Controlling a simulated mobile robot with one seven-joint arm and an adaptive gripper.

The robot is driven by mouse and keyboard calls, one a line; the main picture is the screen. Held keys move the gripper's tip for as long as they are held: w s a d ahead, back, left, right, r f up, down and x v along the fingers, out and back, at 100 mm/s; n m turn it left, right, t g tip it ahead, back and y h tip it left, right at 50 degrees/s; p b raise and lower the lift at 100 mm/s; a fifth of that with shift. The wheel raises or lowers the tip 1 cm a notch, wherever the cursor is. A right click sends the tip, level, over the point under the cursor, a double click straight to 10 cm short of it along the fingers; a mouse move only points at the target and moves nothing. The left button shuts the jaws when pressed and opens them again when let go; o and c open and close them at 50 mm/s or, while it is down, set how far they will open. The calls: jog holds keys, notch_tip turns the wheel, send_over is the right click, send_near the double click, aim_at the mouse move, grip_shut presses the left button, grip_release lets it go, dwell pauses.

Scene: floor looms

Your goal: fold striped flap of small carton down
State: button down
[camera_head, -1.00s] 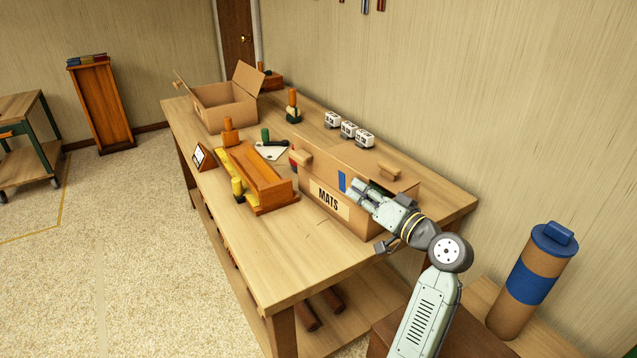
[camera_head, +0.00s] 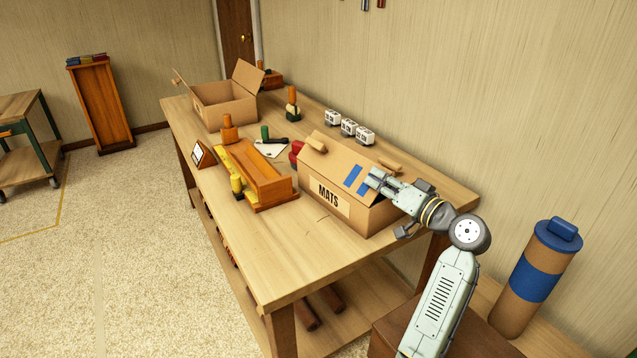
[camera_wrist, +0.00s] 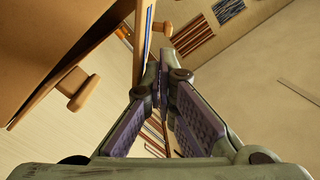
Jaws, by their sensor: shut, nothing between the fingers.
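The small carton (camera_head: 368,218) marked MATS stands near the front right of the workbench. Its striped flap (camera_head: 338,163), tan with two blue stripes, slants up and back over the carton's top, neither upright nor flat. My gripper (camera_head: 370,178) is shut and empty, with its fingertips at the flap's striped face near the right end. In the wrist view the flap (camera_wrist: 141,45) is nearly edge-on, beside or against the closed fingertips (camera_wrist: 163,66); exact contact is hard to tell. The carton's opening is mostly hidden behind flap and gripper.
A wooden tray (camera_head: 262,183) stands just left of the carton on the workbench (camera_head: 270,250). Several white blocks (camera_head: 349,128) lie behind it. A larger open carton (camera_head: 226,113) stands at the far end. A blue-banded cylinder (camera_head: 533,285) stands at right.

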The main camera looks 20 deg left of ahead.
jog(key=shift+w+d+f, duration=0.1)
jog(key=shift+w+d, duration=0.1)
jog(key=shift+w, duration=0.05)
jog(key=shift+s+a+r+p, duration=0.15)
jog(key=shift+s+r+p, duration=0.15)
jog(key=shift+r, duration=0.2)
jog(key=shift+s+a+r+p, duration=0.15)
jog(key=shift+s+r+p, duration=0.1)
jog(key=shift+r, duration=0.2)
jog(key=v, duration=0.7)
jog(key=shift+w+f, duration=0.1)
